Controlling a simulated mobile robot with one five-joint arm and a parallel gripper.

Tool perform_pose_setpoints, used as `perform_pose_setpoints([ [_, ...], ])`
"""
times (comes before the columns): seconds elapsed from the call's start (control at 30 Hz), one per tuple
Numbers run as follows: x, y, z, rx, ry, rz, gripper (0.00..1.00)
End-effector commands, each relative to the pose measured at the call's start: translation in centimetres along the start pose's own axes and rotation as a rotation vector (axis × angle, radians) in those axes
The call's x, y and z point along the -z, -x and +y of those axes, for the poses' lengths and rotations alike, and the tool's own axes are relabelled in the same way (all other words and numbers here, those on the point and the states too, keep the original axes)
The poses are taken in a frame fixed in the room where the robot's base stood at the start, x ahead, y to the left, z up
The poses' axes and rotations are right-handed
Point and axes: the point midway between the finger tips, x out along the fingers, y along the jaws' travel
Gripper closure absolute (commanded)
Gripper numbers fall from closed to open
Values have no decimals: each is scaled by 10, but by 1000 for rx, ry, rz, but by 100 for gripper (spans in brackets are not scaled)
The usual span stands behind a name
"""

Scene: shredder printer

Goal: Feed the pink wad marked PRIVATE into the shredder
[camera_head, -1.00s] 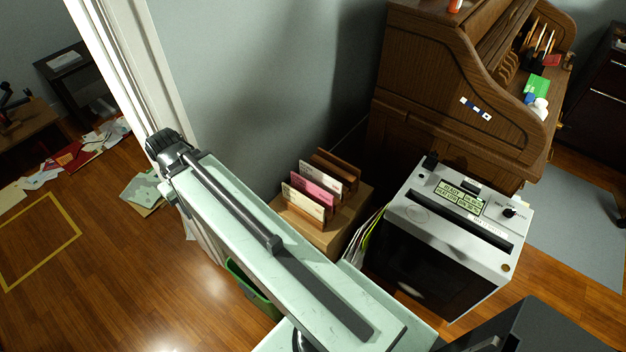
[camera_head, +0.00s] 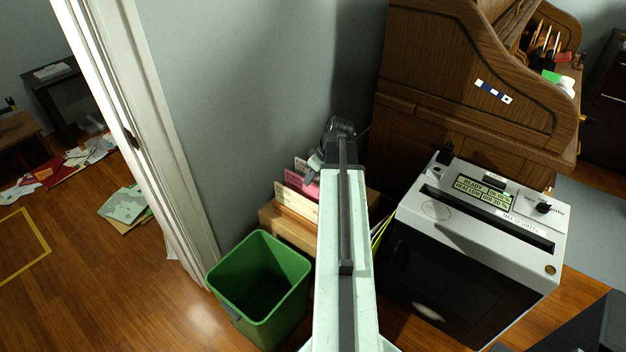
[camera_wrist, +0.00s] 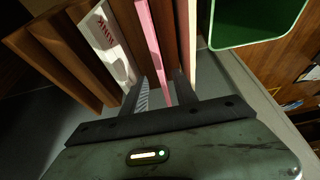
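The pink wad (camera_head: 296,182) stands upright in a wooden rack (camera_head: 282,226) between white wads; its marking cannot be read here. In the wrist view, the pink wad (camera_wrist: 150,40) runs down between the two fingers of my gripper (camera_wrist: 164,90), with gaps beside it. My gripper is open and sits at the rack, a finger on each side of the pink wad. In the head view my arm hides part of the rack, and my gripper (camera_head: 314,166) is small there. The shredder (camera_head: 440,210) stands at the right, with a dark slot on its white top and a display reading READY.
A green bin (camera_head: 258,285) stands on the floor in front of the rack. A wooden roll-top desk (camera_head: 440,90) stands behind the shredder. A white door frame (camera_head: 165,150) is at the left. Loose papers (camera_head: 125,205) lie on the floor beyond it.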

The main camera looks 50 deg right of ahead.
Motion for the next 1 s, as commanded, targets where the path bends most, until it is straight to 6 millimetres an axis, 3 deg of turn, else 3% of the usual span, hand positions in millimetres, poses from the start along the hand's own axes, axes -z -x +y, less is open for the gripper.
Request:
perform_pose_setpoints([
  [0.4,-2,-72,0,0,1,-1,65],
  [0.73,1,-74,-2,1,1,-1,65],
  [0.87,1,-74,-2,1,1,-1,100],
  [1.0,1,-74,-2,1,1,-1,100],
])
